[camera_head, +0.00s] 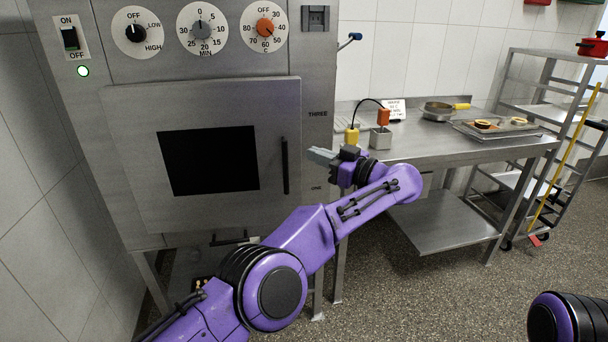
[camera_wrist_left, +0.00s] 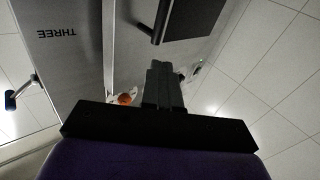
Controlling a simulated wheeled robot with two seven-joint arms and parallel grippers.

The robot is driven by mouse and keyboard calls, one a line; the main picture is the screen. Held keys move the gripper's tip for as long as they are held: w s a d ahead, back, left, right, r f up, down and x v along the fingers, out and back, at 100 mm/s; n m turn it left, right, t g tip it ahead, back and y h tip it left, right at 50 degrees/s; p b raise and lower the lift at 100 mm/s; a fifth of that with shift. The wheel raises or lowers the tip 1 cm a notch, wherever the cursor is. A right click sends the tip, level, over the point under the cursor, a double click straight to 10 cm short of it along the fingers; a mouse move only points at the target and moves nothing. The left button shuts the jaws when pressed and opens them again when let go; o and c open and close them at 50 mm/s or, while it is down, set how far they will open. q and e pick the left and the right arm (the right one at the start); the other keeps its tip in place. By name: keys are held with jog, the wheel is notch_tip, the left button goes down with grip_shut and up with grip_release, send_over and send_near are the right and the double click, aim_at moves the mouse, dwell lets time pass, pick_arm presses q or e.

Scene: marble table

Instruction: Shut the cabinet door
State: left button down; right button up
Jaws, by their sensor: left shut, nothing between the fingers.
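The cabinet door (camera_head: 220,120) is a grey steel panel with a dark window (camera_head: 208,160) and a black upright handle (camera_head: 285,165) near its right edge. It lies at or close to the front of the steel cabinet (camera_head: 318,60); I cannot tell whether a small gap is left. My left gripper (camera_head: 318,156) is shut and empty, just right of the handle in the head view. In the left wrist view its fingers (camera_wrist_left: 163,85) point toward the door, with the handle (camera_wrist_left: 161,22) beyond them. Contact with the door is not clear. My right gripper is out of view.
A steel table (camera_head: 410,150) stands right of the cabinet, holding a pan (camera_head: 437,111), a tray (camera_head: 497,129) and a small metal container (camera_head: 381,139). A rack (camera_head: 570,120) stands far right. Knobs and a switch line the cabinet top.

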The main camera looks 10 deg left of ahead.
pick_arm(q)
jog(key=a+r+m+t+y+p, duration=0.1)
jog(key=a+r+m+t+p, duration=0.65)
jog(key=a+r+t, duration=0.5)
jog(key=s+a+f+m+h+p, duration=0.1)
jog(key=s+f+m+h, duration=0.4)
jog(key=f+h, duration=0.3)
jog(key=s+f+m+h+p, duration=0.1)
jog(key=s+f+m+h, duration=0.4)
jog(key=f+h, duration=0.3)
jog(key=n+g+h+p, duration=0.2)
jog(key=n+h+p, duration=0.1)
jog(key=p, duration=0.2)
send_near(285, 170)
jog(key=shift+m+t, duration=0.25)
jog(key=w, duration=0.6)
jog(key=shift+d, duration=0.15)
jog(key=shift+w+f, duration=0.1)
jog(key=shift+w, duration=0.3)
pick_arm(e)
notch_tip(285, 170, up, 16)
